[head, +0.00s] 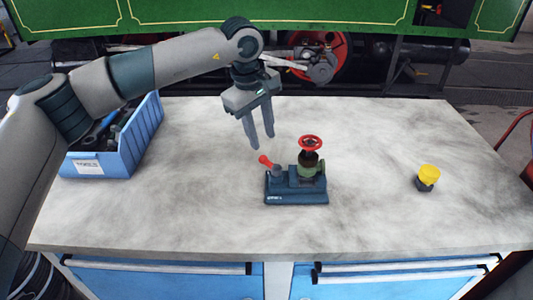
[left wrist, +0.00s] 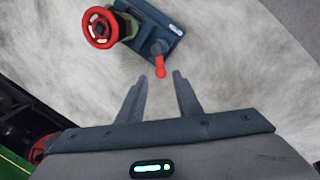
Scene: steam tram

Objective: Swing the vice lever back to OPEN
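The blue vice (head: 297,190) sits on the bench near its middle and also shows at the top of the left wrist view (left wrist: 165,40). Its lever (head: 265,161) has a red knob and leans up to the left in the head view; in the left wrist view the red-tipped lever (left wrist: 160,65) points towards my fingers. A green valve with a red handwheel (head: 311,143) is held in the vice. My left gripper (head: 262,144) is open and empty, its fingers pointing down, just behind and above the lever, apart from it. My right gripper is not in view.
A blue bin (head: 140,140) with dark parts stands at the left of the bench. A small dark item with a yellow top (head: 428,177) stands at the right. The pale bench top (head: 380,215) is otherwise clear. A green tram (head: 200,12) is behind.

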